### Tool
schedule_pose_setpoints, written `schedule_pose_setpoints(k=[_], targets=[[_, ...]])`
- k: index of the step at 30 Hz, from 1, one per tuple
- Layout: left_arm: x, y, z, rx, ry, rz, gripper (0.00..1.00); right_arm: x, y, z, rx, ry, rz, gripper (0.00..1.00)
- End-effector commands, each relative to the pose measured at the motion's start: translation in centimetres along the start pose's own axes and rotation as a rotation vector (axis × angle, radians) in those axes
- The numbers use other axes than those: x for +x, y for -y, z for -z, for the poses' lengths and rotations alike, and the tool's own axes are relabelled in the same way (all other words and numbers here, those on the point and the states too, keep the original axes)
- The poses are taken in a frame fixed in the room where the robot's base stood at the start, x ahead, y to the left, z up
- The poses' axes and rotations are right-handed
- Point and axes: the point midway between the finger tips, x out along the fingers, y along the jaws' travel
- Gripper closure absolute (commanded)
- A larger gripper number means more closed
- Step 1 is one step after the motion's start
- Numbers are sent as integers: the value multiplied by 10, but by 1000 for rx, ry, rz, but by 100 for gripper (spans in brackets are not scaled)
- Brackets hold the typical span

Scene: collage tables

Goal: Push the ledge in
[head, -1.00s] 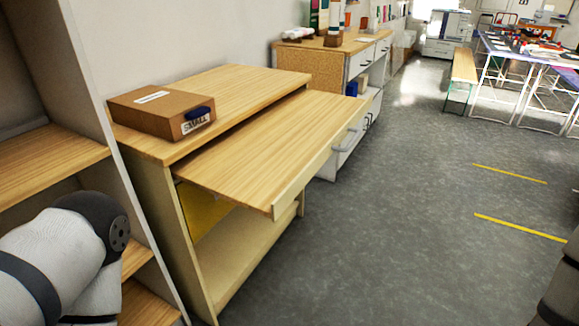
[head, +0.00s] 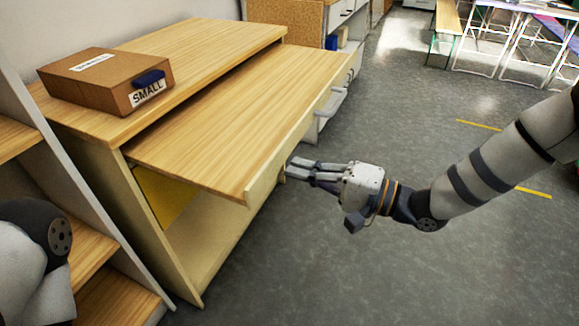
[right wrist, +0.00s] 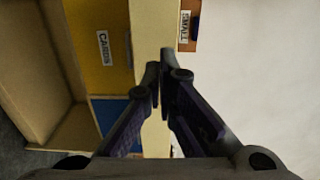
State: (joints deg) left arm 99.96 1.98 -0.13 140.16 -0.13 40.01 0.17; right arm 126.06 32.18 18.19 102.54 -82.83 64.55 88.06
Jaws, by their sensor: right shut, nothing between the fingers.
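The ledge (head: 240,115) is a light wood pull-out board with a pale front lip. It sticks out toward the right from under the top of a wooden desk (head: 190,50). My right gripper (head: 291,168) is shut and empty, with its fingertips close to the outer face of the lip. I cannot tell whether they touch it. In the right wrist view the closed fingers (right wrist: 161,75) lie in front of a pale strip that looks like the lip (right wrist: 155,25). My left gripper is out of view.
A brown box (head: 105,80) labelled SMALL sits on the desk top. A yellow box (right wrist: 95,45) labelled CARDS shows beneath the ledge. A shelf unit (head: 95,235) stands at the left. A cabinet (head: 325,70) stands behind the desk. Grey floor (head: 420,275) is clear at the right.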

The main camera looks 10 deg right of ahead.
Motion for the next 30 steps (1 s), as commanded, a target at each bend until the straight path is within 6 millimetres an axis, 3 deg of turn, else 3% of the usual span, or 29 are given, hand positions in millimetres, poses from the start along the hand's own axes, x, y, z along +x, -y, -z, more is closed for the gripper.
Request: schedule_pose_setpoints(k=[6, 22, 26, 30], targets=[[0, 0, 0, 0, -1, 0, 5, 22, 0, 0, 0, 1, -1, 100], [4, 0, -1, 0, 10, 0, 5, 33, -2, 0, 2, 1, -1, 100], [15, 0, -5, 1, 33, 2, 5, 56, -5, -1, 3, 3, -2, 100], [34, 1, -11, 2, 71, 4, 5, 95, -9, -2, 5, 4, -3, 100]])
